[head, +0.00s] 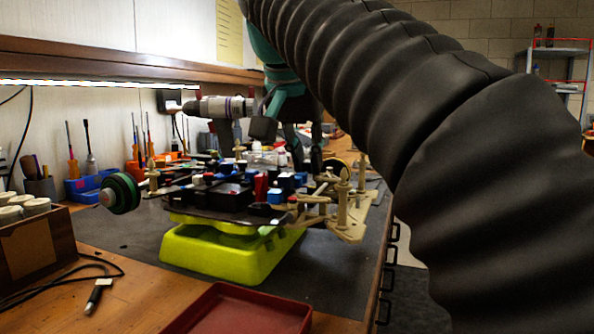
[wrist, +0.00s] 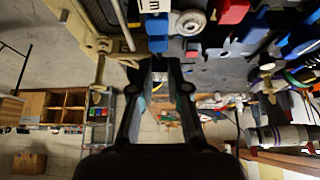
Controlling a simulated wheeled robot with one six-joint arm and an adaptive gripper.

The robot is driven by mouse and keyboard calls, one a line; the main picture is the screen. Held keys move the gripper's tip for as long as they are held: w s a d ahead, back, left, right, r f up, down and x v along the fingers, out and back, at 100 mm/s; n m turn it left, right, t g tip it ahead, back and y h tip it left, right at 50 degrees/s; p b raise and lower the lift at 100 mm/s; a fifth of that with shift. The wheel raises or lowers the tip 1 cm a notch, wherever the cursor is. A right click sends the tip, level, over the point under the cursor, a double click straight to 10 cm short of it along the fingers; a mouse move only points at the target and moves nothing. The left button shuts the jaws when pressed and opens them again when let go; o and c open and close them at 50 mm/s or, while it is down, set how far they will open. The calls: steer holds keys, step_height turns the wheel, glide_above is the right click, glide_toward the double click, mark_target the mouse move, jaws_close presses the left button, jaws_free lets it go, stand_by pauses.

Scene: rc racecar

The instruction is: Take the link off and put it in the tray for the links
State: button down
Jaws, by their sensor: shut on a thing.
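The RC racecar chassis (head: 215,200) sits on a yellow-green stand (head: 225,255), with beige suspension parts (head: 345,215) at its right end. My gripper (head: 304,168) reaches down over the right part of the chassis, partly hidden behind car parts. In the wrist view my gripper (wrist: 161,66) has its fingertips close together at the chassis, shut on what I take to be the link. The link itself is mostly hidden between the fingers, so I cannot tell whether it is still attached. A dark red tray (head: 245,312) lies at the front edge of the bench.
A wooden box with white cylinders (head: 35,250) stands at left, a black cable (head: 75,280) in front of it. A blue bin (head: 90,187), upright screwdrivers (head: 72,150) and a drill (head: 215,107) line the back. A wheel (head: 119,193) projects from the car's left.

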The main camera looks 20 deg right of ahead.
mark_target(307, 163)
steer(key=shift+r+p, duration=0.55)
steer(key=shift+p, duration=0.15)
stand_by(0.5)
steer(key=shift+r+p, duration=0.9)
steer(key=shift+r, duration=1.15)
